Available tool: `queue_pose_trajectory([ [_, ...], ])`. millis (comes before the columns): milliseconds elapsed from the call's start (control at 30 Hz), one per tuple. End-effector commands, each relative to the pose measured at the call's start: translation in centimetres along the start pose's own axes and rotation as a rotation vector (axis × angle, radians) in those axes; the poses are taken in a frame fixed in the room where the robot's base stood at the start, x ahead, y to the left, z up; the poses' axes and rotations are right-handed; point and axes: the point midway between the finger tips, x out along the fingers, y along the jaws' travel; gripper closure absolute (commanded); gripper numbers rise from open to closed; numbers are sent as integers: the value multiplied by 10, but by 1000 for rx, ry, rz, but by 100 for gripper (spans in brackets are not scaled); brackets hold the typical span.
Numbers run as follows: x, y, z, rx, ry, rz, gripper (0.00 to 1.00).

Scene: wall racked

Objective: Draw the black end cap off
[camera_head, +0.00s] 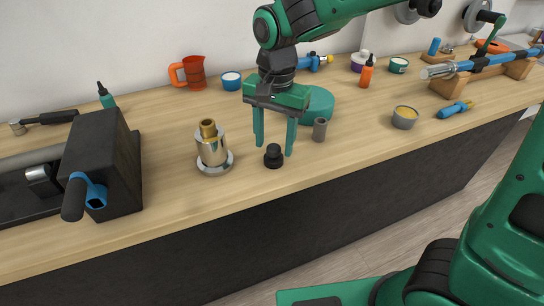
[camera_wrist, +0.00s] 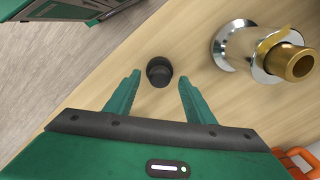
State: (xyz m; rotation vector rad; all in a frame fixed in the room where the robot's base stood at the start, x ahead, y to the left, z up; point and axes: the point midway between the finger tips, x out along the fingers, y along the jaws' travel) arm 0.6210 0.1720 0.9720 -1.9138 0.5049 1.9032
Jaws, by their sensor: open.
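A small black end cap (camera_head: 273,156) stands on the wooden bench near its front edge, with a wider base and a narrower top. It also shows in the wrist view (camera_wrist: 159,72), just beyond and between the fingertips. My gripper (camera_head: 274,150) is open and points down at the cap, one finger on each side. In the wrist view the fingers (camera_wrist: 158,80) are spread with clear gaps to the cap, and nothing is held. Whether the fingertips reach down to the cap's height I cannot tell. What lies beneath the cap is hidden.
A chrome cylinder with a brass top (camera_head: 211,147) stands left of my gripper. A grey cylinder (camera_head: 320,129) and a round green thing (camera_head: 319,104) stand close on the right. A black box with a blue fitting (camera_head: 104,165) is further left. The bench front edge (camera_head: 300,172) is near.

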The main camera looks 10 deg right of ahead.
Motion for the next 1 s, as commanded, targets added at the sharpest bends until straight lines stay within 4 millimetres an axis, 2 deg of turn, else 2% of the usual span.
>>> queue_pose_trajectory([
  [100,10,0,0,0,-1,2,51],
  [367,12,0,0,0,0,-1,51],
  [500,12,0,0,0,0,-1,85],
  [567,12,0,0,0,0,-1,95],
  [867,10,0,0,0,0,-1,95],
  [1000,4,0,0,1,1,-3,95],
])
